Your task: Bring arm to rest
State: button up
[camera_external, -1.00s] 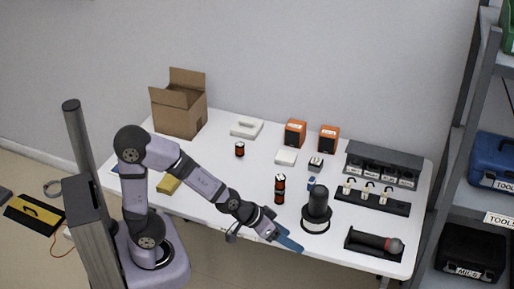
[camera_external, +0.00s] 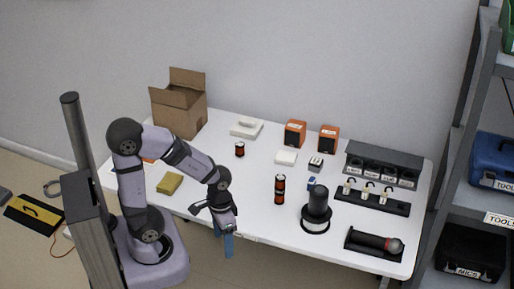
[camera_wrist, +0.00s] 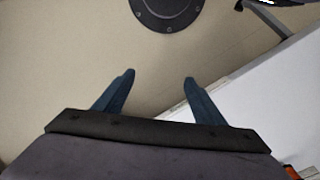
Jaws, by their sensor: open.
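My gripper (camera_external: 228,246) hangs just off the front edge of the white table (camera_external: 265,222) in the external view, its blue fingers pointing down. In the wrist view my gripper (camera_wrist: 159,78) shows its two blue fingers spread well apart with nothing between them. Beige floor lies beneath them, and the table's edge (camera_wrist: 228,83) runs along the right side.
On the table stand a cardboard box (camera_external: 180,113), a yellow sponge-like block (camera_external: 170,183), a dark red-banded cylinder (camera_external: 280,190), a black cylinder on a round base (camera_external: 317,204) and a microphone in a tray (camera_external: 376,241). A shelf (camera_external: 455,160) stands at the right.

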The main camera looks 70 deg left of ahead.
notch_tip(320, 180, up, 16)
jog(key=p, duration=1.4)
jog(key=shift+p, duration=0.3)
